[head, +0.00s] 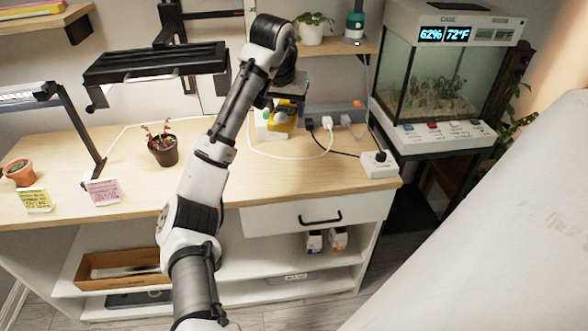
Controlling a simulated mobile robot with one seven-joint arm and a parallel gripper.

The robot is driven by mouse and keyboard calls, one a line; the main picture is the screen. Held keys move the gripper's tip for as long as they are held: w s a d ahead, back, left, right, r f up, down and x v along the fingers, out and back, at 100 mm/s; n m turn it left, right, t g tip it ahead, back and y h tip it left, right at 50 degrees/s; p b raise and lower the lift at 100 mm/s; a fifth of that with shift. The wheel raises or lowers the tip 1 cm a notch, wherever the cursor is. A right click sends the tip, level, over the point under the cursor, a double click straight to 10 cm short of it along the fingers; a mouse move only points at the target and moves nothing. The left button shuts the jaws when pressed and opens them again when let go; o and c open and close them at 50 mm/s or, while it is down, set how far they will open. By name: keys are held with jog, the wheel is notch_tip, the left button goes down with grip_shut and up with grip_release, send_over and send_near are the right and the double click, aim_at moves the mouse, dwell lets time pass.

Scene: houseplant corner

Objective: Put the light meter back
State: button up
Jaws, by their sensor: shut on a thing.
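The light meter appears to be the yellow device with a pale round part (282,118), near the back of the wooden desk (230,190). My gripper (287,98) reaches down over it from above and is shut on its upper end. The arm link and the gripper hide part of the meter's top. I cannot tell whether its lower end touches the desk or the white and green item (262,127) just left of it.
Cables and a white power box (379,164) lie to the right. A potted plant (163,147) and a black lamp (155,65) are to the left. A glass terrarium (440,75) stands at far right. The desk's front middle is clear.

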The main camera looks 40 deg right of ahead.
aim_at(288, 174)
notch_tip(288, 174, down, 20)
jog(key=p, duration=0.3)
jog(key=shift+a+r, duration=0.1)
jog(key=shift+r, duration=0.15)
jog(key=shift+f, duration=0.1)
jog(key=o, duration=1.2)
jog(key=shift+c, duration=0.2)
jog(key=b+v, duration=0.2)
jog(key=v, duration=1)
jog(key=shift+r+b, duration=0.2)
jog(key=shift+b, duration=0.1)
jog(key=shift+w, duration=0.1)
